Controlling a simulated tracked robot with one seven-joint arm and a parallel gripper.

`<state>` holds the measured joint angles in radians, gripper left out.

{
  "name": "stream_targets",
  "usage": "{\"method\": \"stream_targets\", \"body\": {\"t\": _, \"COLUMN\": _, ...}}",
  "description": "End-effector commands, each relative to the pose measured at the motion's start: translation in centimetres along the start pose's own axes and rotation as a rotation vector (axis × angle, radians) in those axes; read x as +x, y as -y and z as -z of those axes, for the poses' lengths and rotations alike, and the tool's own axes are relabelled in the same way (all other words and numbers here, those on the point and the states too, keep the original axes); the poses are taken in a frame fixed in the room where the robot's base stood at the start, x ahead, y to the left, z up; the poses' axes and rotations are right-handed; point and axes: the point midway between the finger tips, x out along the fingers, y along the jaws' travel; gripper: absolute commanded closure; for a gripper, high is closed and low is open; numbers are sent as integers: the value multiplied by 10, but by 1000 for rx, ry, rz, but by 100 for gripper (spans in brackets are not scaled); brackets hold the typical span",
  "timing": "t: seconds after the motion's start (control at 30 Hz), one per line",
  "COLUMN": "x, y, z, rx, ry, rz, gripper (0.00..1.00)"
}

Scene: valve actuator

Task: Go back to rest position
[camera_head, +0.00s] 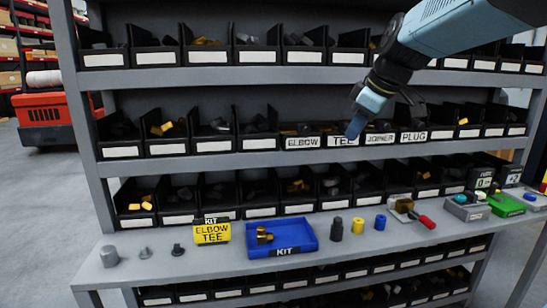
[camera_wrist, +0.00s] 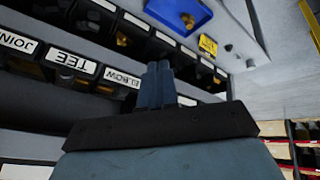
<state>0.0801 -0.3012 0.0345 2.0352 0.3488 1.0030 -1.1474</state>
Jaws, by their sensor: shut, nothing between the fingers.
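My gripper (camera_head: 355,126) hangs from the arm at the upper right in the head view, in front of the middle shelf row near the bins labelled TEE (camera_head: 343,141) and JOINER (camera_head: 380,139). In the wrist view my gripper (camera_wrist: 158,68) points away from the camera with its blue fingers together and nothing between them. The ELBOW bin (camera_wrist: 122,78) shows just left of the fingers there. Whether the fingers touch a bin cannot be told.
A blue KIT tray (camera_head: 308,247) with brass-coloured fittings lies on the workbench (camera_head: 200,265), beside a yellow KIT ELBOW TEE sign (camera_head: 210,233). Several loose parts and a red-handled tool (camera_head: 424,219) are also there. Shelves of black bins stand behind. An orange vehicle (camera_head: 42,115) is at far left.

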Motion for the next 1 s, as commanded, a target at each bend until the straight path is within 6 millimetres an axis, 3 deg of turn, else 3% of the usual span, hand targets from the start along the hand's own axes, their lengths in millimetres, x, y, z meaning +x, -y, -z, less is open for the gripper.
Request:
{"method": "stream_targets", "body": {"t": 0.3, "x": -10, "y": 81, "z": -84, "rx": 458, "ry": 78, "rz": -122, "gripper": 100}}
{"method": "stream_targets", "body": {"t": 0.6, "x": -3, "y": 134, "z": -151, "rx": 812, "ry": 82, "rz": -237, "gripper": 100}}
{"method": "stream_targets", "body": {"t": 0.8, "x": 0, "y": 144, "z": -166, "rx": 898, "ry": 76, "rz": -266, "gripper": 100}}
{"method": "stream_targets", "body": {"t": 1.0, "x": 0, "y": 145, "z": -167, "rx": 904, "ry": 76, "rz": -267, "gripper": 100}}
